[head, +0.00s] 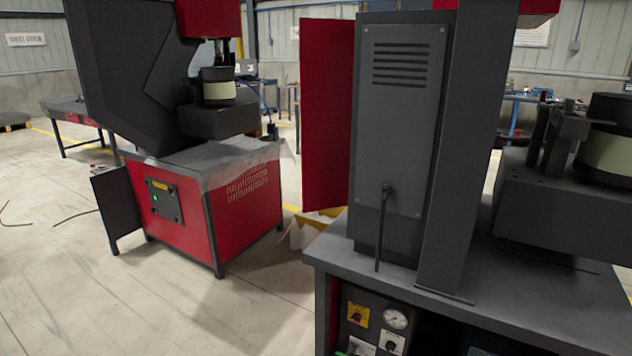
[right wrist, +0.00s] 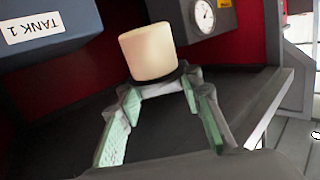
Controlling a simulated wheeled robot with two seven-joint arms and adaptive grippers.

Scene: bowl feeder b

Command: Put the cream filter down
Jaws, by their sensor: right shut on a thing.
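The cream filter (right wrist: 148,50) is a short cream cylinder with a dark base, seen in the right wrist view at the upper middle. My right gripper (right wrist: 158,88) has its two green-padded fingers on either side of the filter's dark lower end and is shut on it. The filter stands slightly tilted in the picture. Whether its base touches the dark surface beneath cannot be told. My left gripper is in neither view, and the head view does not show the right gripper.
In the right wrist view, a dark box labelled TANK 1 (right wrist: 45,32) is at upper left and a gauge panel (right wrist: 207,18) at upper right. A dark shelf (right wrist: 255,100) lies beneath. The head view shows a grey machine bench (head: 500,290) and a red machine (head: 245,200).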

